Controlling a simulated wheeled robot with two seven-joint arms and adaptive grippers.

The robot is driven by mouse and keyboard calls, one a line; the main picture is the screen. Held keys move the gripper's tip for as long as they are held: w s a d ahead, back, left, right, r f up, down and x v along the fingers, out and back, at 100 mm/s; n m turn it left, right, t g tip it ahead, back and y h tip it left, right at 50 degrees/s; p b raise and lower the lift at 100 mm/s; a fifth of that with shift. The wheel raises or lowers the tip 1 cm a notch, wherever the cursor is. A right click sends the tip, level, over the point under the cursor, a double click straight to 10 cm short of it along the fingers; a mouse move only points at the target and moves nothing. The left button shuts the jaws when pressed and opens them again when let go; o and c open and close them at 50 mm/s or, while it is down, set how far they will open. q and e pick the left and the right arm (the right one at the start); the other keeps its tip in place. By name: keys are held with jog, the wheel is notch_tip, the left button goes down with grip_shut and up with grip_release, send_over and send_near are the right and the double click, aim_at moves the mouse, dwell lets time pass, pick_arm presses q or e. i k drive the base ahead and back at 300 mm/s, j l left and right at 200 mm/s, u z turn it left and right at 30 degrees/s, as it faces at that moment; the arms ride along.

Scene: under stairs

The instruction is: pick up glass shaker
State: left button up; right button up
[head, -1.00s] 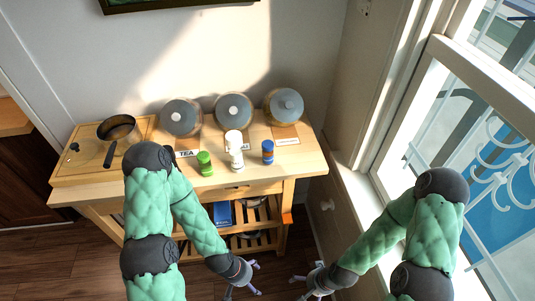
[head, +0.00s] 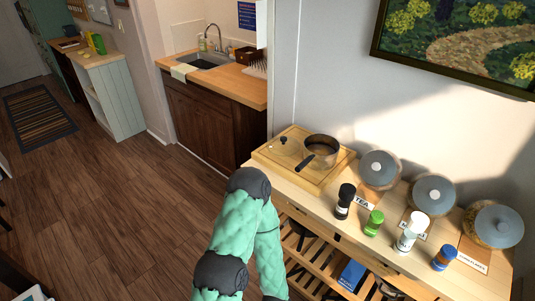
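Several small shakers stand upright in a row along the front of the wooden table in the head view. One has a black top and dark body (head: 344,201). One is green (head: 373,223). A taller one (head: 410,232) has a white cap and a pale body that may be glass. One has a blue body with an orange-brown band (head: 444,258). I cannot tell for sure which is the glass shaker. My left arm hangs in front of the table's left end, with its gripper below the picture. My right arm and gripper are out of view.
Three grey-lidded jars (head: 379,169) stand behind the shakers, with label cards before them. A pan (head: 320,150) sits on a wooden board (head: 274,155) at the table's left end. A slatted shelf lies below. Open floor (head: 110,190) and a sink counter (head: 235,84) are left.

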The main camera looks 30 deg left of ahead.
aim_at(442, 259)
jog(key=u, duration=0.7)
jog(key=z, duration=1.25)
